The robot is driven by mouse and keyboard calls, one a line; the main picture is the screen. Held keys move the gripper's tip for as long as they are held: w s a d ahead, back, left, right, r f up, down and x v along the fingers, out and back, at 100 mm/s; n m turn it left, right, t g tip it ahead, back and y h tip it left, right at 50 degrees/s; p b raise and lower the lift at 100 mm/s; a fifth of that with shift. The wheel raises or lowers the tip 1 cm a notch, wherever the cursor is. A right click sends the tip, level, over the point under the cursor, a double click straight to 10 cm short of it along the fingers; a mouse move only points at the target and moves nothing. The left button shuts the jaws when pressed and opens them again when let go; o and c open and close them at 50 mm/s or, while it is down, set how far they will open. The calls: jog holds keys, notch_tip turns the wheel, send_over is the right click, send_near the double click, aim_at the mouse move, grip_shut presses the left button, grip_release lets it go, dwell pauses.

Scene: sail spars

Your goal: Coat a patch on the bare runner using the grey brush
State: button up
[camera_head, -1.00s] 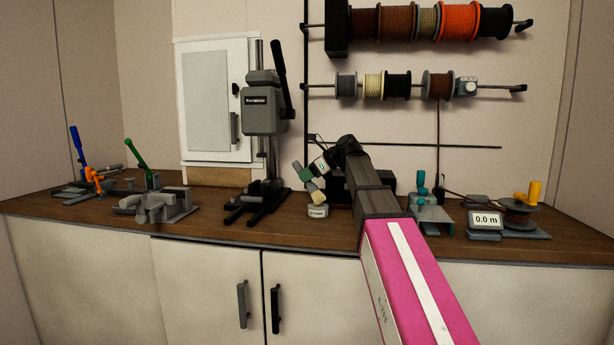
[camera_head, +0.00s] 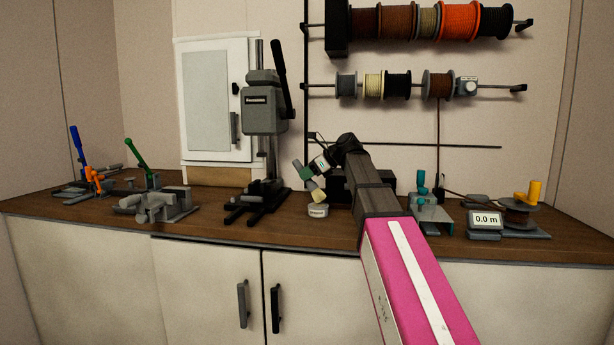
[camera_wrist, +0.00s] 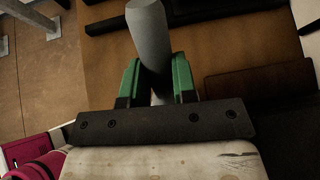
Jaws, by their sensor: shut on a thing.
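My gripper (camera_head: 306,173) has green fingers shut on the grey brush (camera_head: 298,166), near the middle of the bench. The grey handle also shows between the green fingers in the wrist view (camera_wrist: 149,35). In the head view the brush is tilted, with its pale lower end (camera_head: 319,196) just above a small round labelled pot (camera_head: 318,211). I cannot tell whether the tip touches the pot. I cannot pick out the bare runner with certainty in either view.
A drill press (camera_head: 265,115) stands left of my gripper. Clamps with coloured handles (camera_head: 155,200) are further left. A teal-handled tool (camera_head: 430,205) and a 0.0 m meter (camera_head: 486,223) stand right. Cord spools (camera_head: 398,85) hang above. The front strip of the bench is mostly clear.

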jog(key=shift+r, duration=3.25)
